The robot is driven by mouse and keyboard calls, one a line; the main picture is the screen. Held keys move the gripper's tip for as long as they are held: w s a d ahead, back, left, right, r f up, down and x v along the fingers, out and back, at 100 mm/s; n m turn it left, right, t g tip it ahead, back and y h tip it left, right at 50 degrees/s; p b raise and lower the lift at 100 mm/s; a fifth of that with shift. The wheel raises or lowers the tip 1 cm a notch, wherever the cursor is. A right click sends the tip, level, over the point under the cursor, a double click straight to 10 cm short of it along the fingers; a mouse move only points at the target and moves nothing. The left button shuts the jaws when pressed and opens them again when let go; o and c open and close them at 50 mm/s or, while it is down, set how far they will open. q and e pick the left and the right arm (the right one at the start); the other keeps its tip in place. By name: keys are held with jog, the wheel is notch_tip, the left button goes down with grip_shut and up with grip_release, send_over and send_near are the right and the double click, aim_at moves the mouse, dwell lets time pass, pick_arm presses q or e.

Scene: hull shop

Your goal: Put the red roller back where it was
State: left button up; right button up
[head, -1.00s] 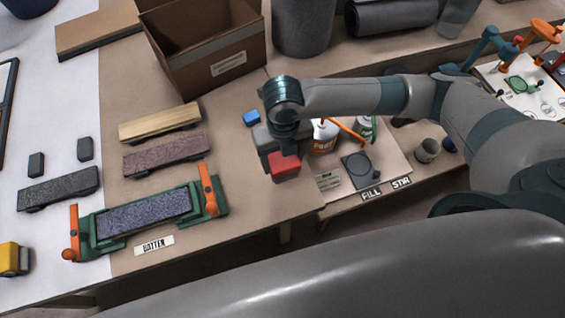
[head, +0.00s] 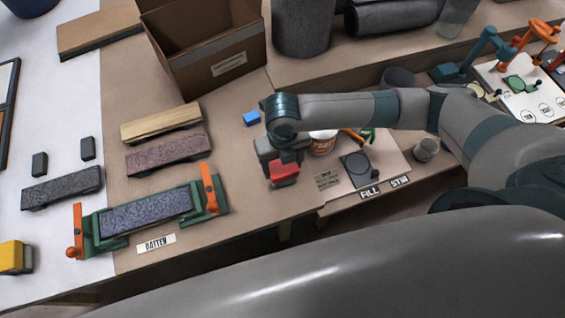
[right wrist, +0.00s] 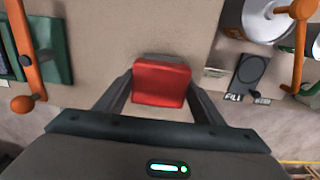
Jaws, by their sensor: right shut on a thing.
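My right gripper (head: 284,168) is shut on a red block-like thing (head: 285,173) with a grey edge. In the right wrist view the red block (right wrist: 161,82) sits between the two fingers (right wrist: 160,95). It looks blocky, and I see no clear roller shape. It is over the brown bench, left of the paste tub; I cannot tell whether it touches the bench. No other thing that is plainly a red roller shows. My left gripper is not in view.
A green jig (head: 107,239) with orange clamps holds a speckled strip at the left, above a BATTEN label (head: 157,243). A small blue block (head: 251,118) and an open cardboard box (head: 222,72) lie behind. A paste tub (head: 322,145) stands close right. Bare bench lies between jig and gripper.

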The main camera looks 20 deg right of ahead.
jog(key=shift+f, duration=0.25)
jog(key=shift+s+f, duration=0.15)
jog(key=shift+f, duration=0.1)
jog(key=shift+s+f, duration=0.15)
jog(key=shift+f, duration=0.05)
jog(key=shift+c, duration=0.8)
jog(key=o, duration=1.7)
jog(key=shift+f, duration=0.15)
jog(key=shift+w, duration=0.3)
jog(key=shift+s+r, duration=0.1)
jog(key=shift+r, duration=0.9)
notch_tip(320, 180, up, 12)
jog(key=b, duration=0.2)
jog(key=shift+f+b, duration=0.15)
jog(key=shift+b, duration=0.25)
